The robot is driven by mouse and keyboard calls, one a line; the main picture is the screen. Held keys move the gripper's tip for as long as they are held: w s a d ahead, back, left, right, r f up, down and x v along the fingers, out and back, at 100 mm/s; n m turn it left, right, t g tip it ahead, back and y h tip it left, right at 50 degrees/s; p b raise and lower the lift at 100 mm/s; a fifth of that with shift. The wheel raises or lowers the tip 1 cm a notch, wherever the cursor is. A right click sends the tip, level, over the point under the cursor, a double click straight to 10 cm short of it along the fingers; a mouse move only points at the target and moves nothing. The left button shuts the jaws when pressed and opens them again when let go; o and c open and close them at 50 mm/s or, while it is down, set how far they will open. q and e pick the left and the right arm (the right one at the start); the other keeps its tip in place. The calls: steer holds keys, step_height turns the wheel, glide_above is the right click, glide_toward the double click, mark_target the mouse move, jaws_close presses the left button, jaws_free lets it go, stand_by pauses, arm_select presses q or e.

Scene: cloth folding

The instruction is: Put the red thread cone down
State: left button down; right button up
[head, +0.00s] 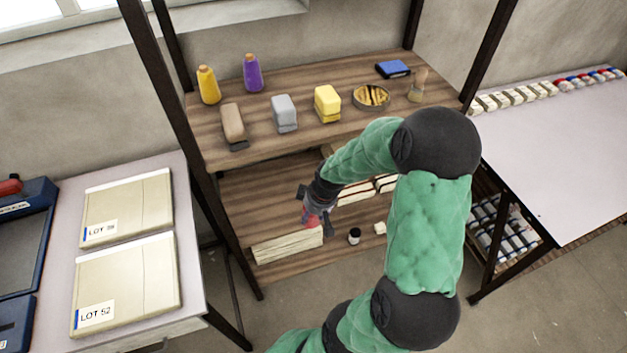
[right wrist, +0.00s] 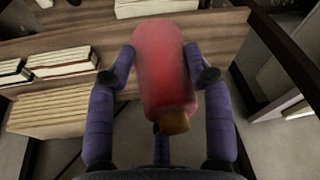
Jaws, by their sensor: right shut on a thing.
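The red thread cone (right wrist: 163,70) fills the middle of the right wrist view, with its brown tip toward the camera. My right gripper (right wrist: 163,68) is shut on it, one finger on each side. In the head view my right gripper (head: 316,208) reaches into the shelf's lower level, and a bit of the red cone (head: 312,219) shows there, partly hidden by the fingers. I cannot tell whether the cone touches the lower board (head: 245,195). My left gripper is not in view.
A stack of pale folded cloth (head: 287,244), a dark jar (head: 354,236) and a small white block (head: 380,228) are on the lower board. Yellow (head: 208,86) and purple (head: 252,74) cones stand on the upper board. The lower board's left part is clear. Dark posts (head: 180,130) frame the shelf.

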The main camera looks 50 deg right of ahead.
steer(key=shift+s+d+f, duration=0.2)
steer(key=shift+d+f, duration=0.05)
steer(key=shift+d, duration=0.05)
steer(key=shift+w+f, duration=0.1)
steer(key=w+f+b, duration=0.4)
steer(key=w, duration=0.4)
steer(key=shift+a, duration=0.3)
steer(key=w+f+b, duration=0.3)
steer(key=w+f, duration=0.1)
steer(key=f, duration=0.1)
steer(key=shift+w+a, duration=0.15)
steer(key=shift+w, duration=0.25)
steer(key=b+x, duration=0.2)
steer(key=x, duration=0.2)
steer(key=shift+s+b, duration=0.1)
steer(key=shift+b, duration=0.25)
steer(key=shift+r, duration=0.1)
